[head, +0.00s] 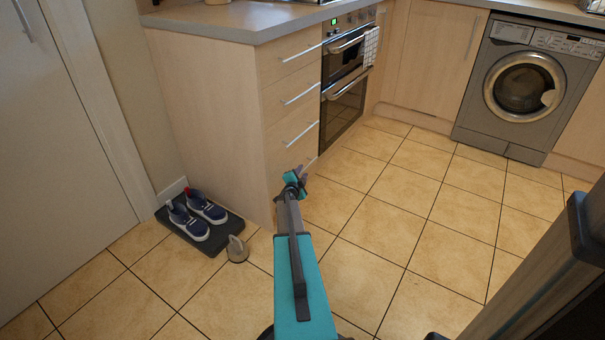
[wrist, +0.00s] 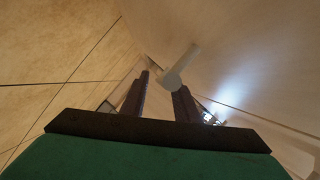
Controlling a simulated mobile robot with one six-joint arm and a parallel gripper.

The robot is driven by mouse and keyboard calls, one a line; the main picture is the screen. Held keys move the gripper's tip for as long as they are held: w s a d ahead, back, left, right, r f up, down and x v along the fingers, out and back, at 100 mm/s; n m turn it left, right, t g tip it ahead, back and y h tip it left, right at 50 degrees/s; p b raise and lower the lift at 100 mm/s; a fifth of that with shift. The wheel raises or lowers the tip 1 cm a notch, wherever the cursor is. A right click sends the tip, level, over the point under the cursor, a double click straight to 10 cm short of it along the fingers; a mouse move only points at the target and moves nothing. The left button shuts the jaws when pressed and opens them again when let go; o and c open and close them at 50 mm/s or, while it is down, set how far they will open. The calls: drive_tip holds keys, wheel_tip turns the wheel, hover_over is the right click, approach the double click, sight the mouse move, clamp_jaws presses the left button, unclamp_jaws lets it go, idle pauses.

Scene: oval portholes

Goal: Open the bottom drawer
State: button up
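The bottom drawer (head: 278,176) is the lowest front in the wooden drawer stack left of the oven. It looks closed, and my arm hides part of it. A bit of its handle (head: 311,161) shows beside my gripper. My gripper (head: 302,172) is in front of this drawer, low over the floor. In the wrist view, the two dark fingers (wrist: 162,80) stand apart. A pale bar-like piece (wrist: 183,68), which looks like a handle end, lies at the right fingertip. I cannot tell if they touch.
An oven (head: 342,105) adjoins the drawers. A washing machine (head: 522,90) stands at the back right. The tiled floor (head: 400,215) on the right is clear.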

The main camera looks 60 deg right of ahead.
drive_tip(key=shift+x, duration=1.25)
clamp_jaws()
